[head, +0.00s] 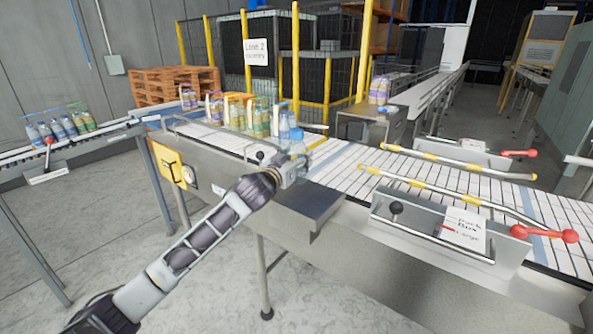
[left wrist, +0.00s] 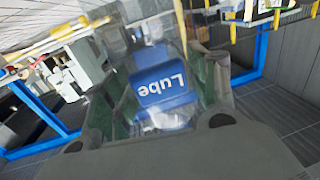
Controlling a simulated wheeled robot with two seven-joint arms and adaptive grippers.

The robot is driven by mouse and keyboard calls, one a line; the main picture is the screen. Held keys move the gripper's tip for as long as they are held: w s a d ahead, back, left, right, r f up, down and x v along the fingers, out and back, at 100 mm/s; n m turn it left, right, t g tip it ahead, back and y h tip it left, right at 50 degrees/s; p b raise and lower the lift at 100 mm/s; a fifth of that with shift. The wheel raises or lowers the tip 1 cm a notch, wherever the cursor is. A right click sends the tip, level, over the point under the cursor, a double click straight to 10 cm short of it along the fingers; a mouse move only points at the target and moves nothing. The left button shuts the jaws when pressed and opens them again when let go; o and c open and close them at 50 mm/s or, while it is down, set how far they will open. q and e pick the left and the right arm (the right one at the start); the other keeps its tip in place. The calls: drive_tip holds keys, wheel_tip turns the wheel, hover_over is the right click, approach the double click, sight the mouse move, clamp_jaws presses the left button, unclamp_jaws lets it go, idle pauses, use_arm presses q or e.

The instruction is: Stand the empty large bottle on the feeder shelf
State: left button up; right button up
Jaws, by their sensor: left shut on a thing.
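My left gripper (head: 291,170) reaches to the near edge of the conveyor and is shut on a clear bottle. The bottle's bluish top (head: 297,141) rises above the jaws, roughly upright in the head view. In the left wrist view the bottle (left wrist: 165,85) is between the finger pads, with a blue label reading "Lube" upside down. Whether it touches anything below is hidden by the gripper. A bare steel ledge (head: 318,203) juts from the conveyor's near side, just right of the gripper; I cannot tell whether it is the feeder shelf. My right gripper is not in view.
Several bottles (head: 258,121) stand on the conveyor behind the gripper. The slatted belt (head: 350,175) to the right is clear, between guide rails (head: 430,188) with red-knobbed clamps (head: 570,236). Another conveyor (head: 85,143) with bottles is at left. Purple bottles (head: 379,91) stand farther back.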

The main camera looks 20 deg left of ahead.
use_arm(q)
drive_tip(key=shift+r, duration=1.4)
drive_tip(key=shift+s+f, duration=0.1)
